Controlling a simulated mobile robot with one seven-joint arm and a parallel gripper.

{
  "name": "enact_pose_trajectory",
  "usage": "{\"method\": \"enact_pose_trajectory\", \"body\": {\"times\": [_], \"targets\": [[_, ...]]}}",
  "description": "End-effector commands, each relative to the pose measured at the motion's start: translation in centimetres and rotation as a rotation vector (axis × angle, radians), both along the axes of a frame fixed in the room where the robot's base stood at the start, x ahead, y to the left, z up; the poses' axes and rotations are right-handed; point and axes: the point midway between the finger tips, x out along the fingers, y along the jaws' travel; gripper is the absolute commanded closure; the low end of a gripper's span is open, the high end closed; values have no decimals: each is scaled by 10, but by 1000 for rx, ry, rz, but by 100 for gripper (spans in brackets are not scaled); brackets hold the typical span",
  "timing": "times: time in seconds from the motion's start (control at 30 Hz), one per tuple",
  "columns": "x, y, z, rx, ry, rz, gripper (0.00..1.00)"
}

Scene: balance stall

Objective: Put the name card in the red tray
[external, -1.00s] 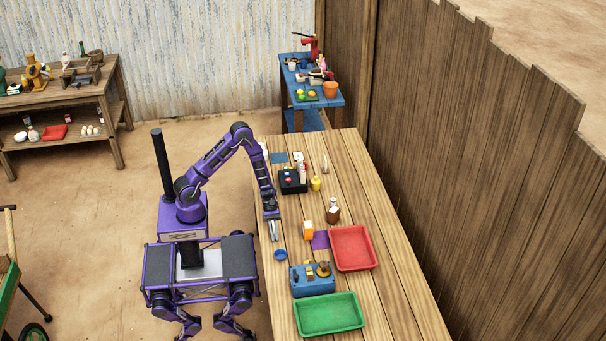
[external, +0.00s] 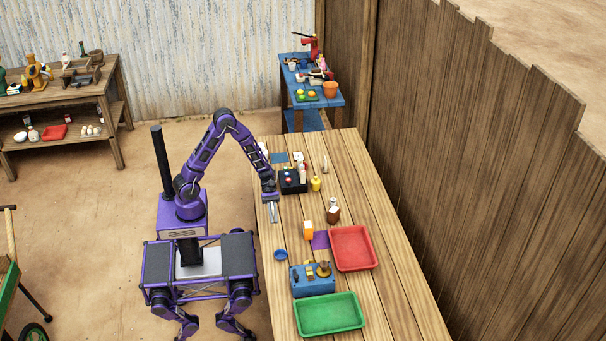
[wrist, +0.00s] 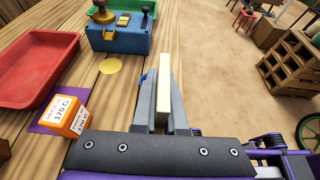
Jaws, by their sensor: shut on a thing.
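My gripper (external: 273,220) is over the left edge of the wooden table. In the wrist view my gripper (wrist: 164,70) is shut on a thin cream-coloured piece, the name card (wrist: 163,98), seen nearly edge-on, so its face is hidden. In the external view the card is too small to make out between the fingers. The red tray (external: 353,246) is empty and lies on the table to the lower right of my gripper, well apart from it. It also shows at the left of the wrist view (wrist: 32,62).
A blue box with fittings (external: 312,280) and a green tray (external: 329,314) are nearer the camera. An orange block (external: 308,230) labelled 170 G, a purple mat (external: 320,240), a blue bowl (external: 281,255) and a brown pot (external: 333,215) lie between. A black box (external: 293,182) stands beyond my gripper.

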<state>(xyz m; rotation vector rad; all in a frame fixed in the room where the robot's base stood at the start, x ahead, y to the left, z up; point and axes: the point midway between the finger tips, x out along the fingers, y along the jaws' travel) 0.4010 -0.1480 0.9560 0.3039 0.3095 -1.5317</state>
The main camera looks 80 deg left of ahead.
Motion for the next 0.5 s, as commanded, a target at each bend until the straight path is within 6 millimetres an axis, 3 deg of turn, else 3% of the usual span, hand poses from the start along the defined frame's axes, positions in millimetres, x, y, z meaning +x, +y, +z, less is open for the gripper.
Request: {"method": "enact_pose_trajectory", "body": {"times": [0.27,0.5], "targets": [[0,0,45,2,-4,-1,100],[50,-9,32,-1,-1,31,100]]}}
